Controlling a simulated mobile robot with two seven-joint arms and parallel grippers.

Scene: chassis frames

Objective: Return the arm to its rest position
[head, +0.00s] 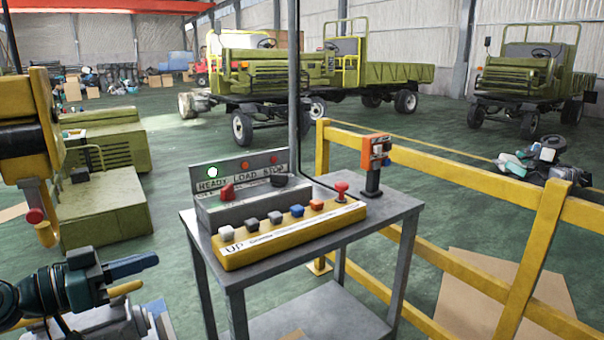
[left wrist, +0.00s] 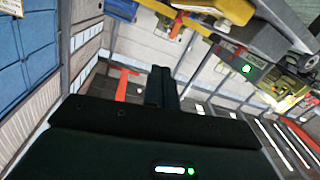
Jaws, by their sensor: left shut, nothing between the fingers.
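My left arm comes in at the lower left of the head view. Its gripper (head: 146,272) is left of the metal table, apart from the control panel and touching nothing. In the left wrist view the dark fingers (left wrist: 161,72) are together, with nothing between them. The gripper is shut and empty. My right arm and right gripper are not in view.
A grey table (head: 265,262) carries a yellow button box (head: 290,234), a grey panel with a lit green lamp (head: 237,174) and an orange post device (head: 376,163). A yellow rail (head: 440,166) runs behind and right. Yellow equipment (head: 30,130) hangs above the left arm. Green trucks stand farther back.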

